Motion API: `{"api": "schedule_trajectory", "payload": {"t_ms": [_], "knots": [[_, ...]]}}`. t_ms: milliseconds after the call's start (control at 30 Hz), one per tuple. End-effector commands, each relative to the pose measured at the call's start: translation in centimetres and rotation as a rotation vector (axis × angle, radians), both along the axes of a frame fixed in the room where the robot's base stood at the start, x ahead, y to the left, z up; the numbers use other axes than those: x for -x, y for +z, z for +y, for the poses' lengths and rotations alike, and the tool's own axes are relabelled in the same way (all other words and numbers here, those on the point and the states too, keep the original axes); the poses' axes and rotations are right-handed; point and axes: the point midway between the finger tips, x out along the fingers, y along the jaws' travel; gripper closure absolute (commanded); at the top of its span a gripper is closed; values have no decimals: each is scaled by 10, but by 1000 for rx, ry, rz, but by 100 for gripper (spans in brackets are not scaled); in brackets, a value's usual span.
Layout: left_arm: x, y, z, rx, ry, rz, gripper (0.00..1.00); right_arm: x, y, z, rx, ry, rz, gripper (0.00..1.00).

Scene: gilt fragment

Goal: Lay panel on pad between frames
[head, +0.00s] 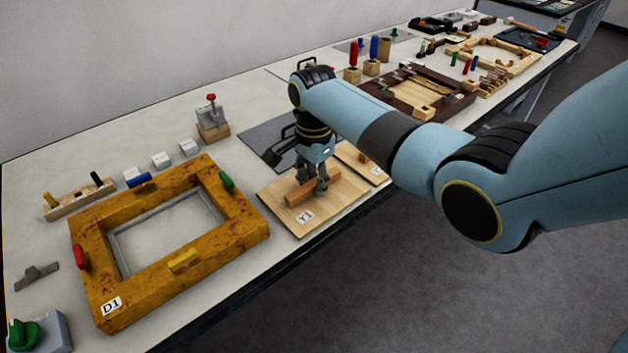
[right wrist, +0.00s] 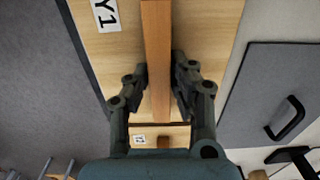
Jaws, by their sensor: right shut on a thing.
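The panel (head: 341,194), a light wooden board labelled Y1 with an orange-brown grip bar (head: 298,196), is near the table's front edge. My right gripper (head: 311,187) is upright over it and shut on the bar. In the right wrist view the fingers (right wrist: 160,85) lie on either side of the bar, above the panel (right wrist: 212,35). I cannot tell whether the panel touches the table. A flat grey pad (head: 258,132) lies behind it, partly hidden by my arm. The ochre frame D1 (head: 92,245) is left; a dark brown frame (head: 438,82) is right. My left gripper is not in view.
A second wooden panel (head: 350,153) is close to the right of the held one. A block with a red-knobbed clamp (head: 212,122) stands behind D1. The front edge drops to the floor.

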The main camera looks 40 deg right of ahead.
Motion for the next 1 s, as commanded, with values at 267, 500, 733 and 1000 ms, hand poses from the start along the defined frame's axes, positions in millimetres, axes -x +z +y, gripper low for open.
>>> {"api": "schedule_trajectory", "payload": {"t_ms": [267,500,733,1000], "knots": [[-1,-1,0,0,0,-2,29,0,-2,0,0,0,0,63],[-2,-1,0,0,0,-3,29,0,-2,0,0,0,1,55],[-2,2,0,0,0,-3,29,-1,11,0,1,-1,-2,55],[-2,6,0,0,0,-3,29,-1,71,0,1,-1,-4,55]]}}
